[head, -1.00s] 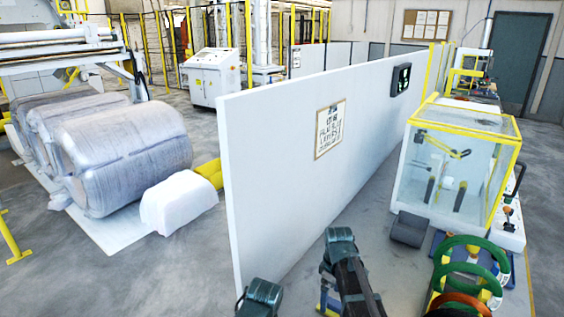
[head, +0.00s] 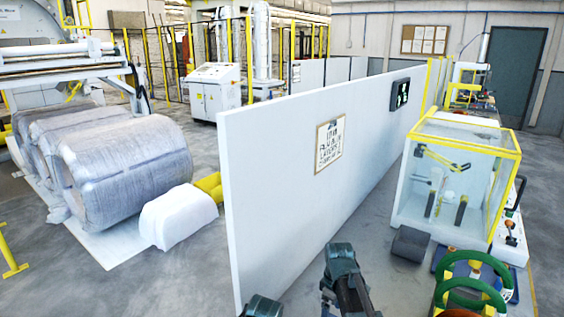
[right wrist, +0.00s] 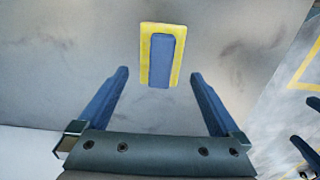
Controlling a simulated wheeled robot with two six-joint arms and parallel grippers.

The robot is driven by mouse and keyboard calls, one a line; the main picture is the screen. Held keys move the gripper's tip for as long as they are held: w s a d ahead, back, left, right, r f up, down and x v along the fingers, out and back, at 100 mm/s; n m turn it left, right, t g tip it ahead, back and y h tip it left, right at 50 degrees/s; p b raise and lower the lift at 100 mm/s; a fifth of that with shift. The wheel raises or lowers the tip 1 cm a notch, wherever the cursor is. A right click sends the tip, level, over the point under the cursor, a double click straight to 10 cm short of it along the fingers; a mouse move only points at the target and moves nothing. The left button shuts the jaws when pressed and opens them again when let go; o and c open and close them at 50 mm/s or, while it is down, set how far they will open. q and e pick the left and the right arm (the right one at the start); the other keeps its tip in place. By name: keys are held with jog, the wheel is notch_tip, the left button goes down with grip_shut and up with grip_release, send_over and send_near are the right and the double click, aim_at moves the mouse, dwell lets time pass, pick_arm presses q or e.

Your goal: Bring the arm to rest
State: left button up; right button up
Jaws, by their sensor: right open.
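My right gripper (right wrist: 160,73) shows in the right wrist view. Its two blue fingers stand wide apart with nothing between them. A yellow block with a blue middle (right wrist: 161,55) lies on a grey surface past the fingertips; the fingers do not touch it. In the head view, a dark teal part of my arm (head: 343,272) comes up from the bottom edge, in front of the floor. Another dark teal part of mine (head: 262,307) shows at the bottom edge, left of it. No left gripper fingers can be made out.
A long white partition (head: 290,175) runs from the front to the back. Right of it stand a clear cabinet with yellow edges (head: 455,185), a dark grey roller (head: 410,243) and green coils (head: 470,265). Large wrapped rolls (head: 125,165) lie left of the partition.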

pick_arm(q)
notch_tip(320, 180, up, 9)
jog(key=p, duration=0.8)
pick_arm(e)
notch_tip(320, 180, up, 10)
jog(key=f, duration=0.1)
pick_arm(q)
notch_tip(320, 180, down, 12)
jog(key=f+b, duration=0.1)
jog(key=b, duration=1.2)
pick_arm(e)
notch_tip(320, 180, down, 12)
jog(key=shift+f, duration=0.2)
notch_tip(320, 180, up, 4)
jog(key=p, duration=0.5)
jog(key=shift+r, duration=0.2)
pick_arm(q)
notch_tip(320, 180, up, 6)
jog(key=p, duration=0.1)
jog(key=shift+r, duration=0.15)
pick_arm(e)
jog(key=s+a, duration=0.1)
jog(key=s, duration=0.4)
jog(key=s+a+r, duration=0.1)
jog(key=s, duration=0.4)
jog(key=s+a, duration=0.1)
jog(key=s, duration=0.4)
jog(key=shift+s+a+r, duration=0.15)
jog(key=shift+s+a, duration=0.1)
jog(key=shift+a, duration=0.1)
